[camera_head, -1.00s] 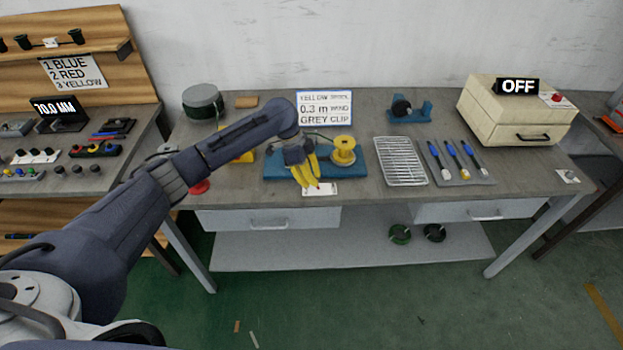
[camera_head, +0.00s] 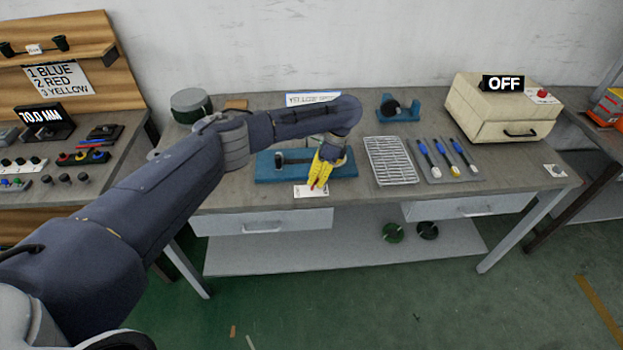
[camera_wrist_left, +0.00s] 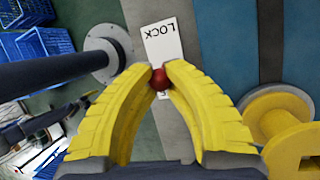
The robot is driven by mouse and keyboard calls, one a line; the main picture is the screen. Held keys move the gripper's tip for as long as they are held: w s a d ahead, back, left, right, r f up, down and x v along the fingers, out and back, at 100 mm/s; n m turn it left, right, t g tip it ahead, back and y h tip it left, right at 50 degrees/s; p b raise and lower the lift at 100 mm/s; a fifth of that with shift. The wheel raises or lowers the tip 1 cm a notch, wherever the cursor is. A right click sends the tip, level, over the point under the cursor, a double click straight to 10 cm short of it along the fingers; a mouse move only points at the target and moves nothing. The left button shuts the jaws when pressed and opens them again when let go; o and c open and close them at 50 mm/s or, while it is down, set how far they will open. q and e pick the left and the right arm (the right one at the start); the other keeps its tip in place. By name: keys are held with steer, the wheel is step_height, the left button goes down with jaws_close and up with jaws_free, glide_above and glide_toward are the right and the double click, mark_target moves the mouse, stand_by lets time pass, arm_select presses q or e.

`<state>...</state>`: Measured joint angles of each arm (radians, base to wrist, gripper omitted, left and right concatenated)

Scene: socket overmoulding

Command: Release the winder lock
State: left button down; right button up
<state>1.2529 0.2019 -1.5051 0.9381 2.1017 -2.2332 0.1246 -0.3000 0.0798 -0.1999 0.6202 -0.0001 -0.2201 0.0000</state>
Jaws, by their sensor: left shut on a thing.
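The winder is a blue base (camera_head: 268,174) on the bench, with a dark upright part near its left side. Its yellow spool (camera_wrist_left: 285,122) shows at the right of the left wrist view. In the head view my arm hides the spool. A white LOCK label (camera_wrist_left: 165,42) lies at the winder's front edge, and it also shows in the head view (camera_head: 311,191). My left gripper (camera_wrist_left: 159,76) has yellow fingers, closed at the tips on a small round red knob (camera_wrist_left: 158,80) beside the label. In the head view the gripper (camera_head: 318,184) points down. My right gripper is out of view.
A wire rack (camera_head: 391,161) and a tray of blue-handled tools (camera_head: 445,160) lie to the right. A cream box with an OFF sign (camera_head: 503,83) stands at the back right. A partly hidden instruction sign (camera_head: 312,99) stands behind the winder.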

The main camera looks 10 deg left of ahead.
arm_select(q)
steer(key=shift+w+d+f+g+y, duration=0.2)
steer(key=shift+d+g+y, duration=0.3)
steer(key=shift+y, duration=0.5)
steer(key=shift+d+f+y, duration=0.15)
steer(key=shift+y, duration=0.25)
steer(key=c, duration=1.2)
jaws_free()
steer(key=shift+r, duration=5)
